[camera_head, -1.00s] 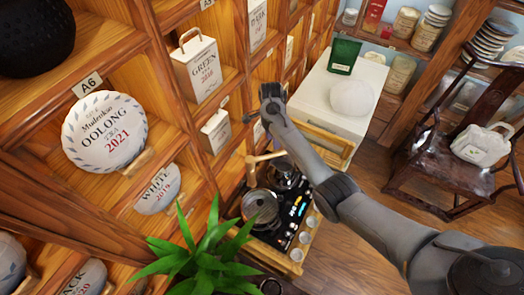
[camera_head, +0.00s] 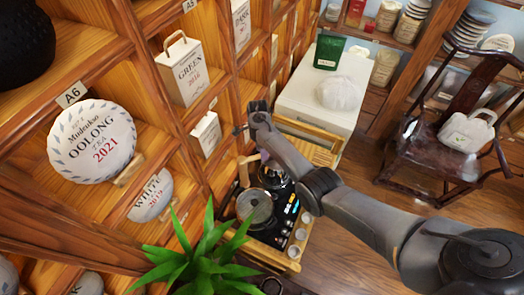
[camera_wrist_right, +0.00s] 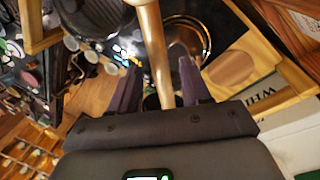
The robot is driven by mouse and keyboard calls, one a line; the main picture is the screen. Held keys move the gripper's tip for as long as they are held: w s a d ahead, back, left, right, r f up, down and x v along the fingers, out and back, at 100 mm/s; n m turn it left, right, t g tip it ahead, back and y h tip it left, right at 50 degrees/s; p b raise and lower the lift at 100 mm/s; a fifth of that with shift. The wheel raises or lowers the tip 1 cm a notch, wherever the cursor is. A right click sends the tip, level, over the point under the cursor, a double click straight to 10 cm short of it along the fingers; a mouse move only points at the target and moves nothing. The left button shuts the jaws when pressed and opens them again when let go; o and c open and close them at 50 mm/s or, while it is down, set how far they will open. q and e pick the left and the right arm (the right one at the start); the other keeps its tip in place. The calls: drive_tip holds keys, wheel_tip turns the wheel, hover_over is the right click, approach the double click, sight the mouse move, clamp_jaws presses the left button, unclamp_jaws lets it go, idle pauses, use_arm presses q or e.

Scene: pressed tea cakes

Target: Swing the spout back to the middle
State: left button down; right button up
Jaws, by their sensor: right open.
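The spout is a brass-coloured tube. In the head view its upright part and bend (camera_head: 244,170) show beside the tea station, and my right gripper hides the rest. In the right wrist view the spout (camera_wrist_right: 152,45) runs down between my two dark fingers. My right gripper (camera_head: 263,154) is open above the tea station. In the wrist view its fingers (camera_wrist_right: 160,75) stand one on each side of the spout with gaps, so they look apart from it. My left gripper is not in view.
Below the spout are a round glass-topped vessel (camera_head: 255,206), a dark kettle (camera_head: 273,178), a lit control panel (camera_head: 291,210) and several small cups (camera_head: 300,234). Shelves with tea cakes (camera_head: 92,141) stand left. A plant (camera_head: 205,250) is in front. A white cabinet (camera_head: 310,98) stands behind.

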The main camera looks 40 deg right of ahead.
drive_tip(key=shift+f, duration=0.4)
clamp_jaws()
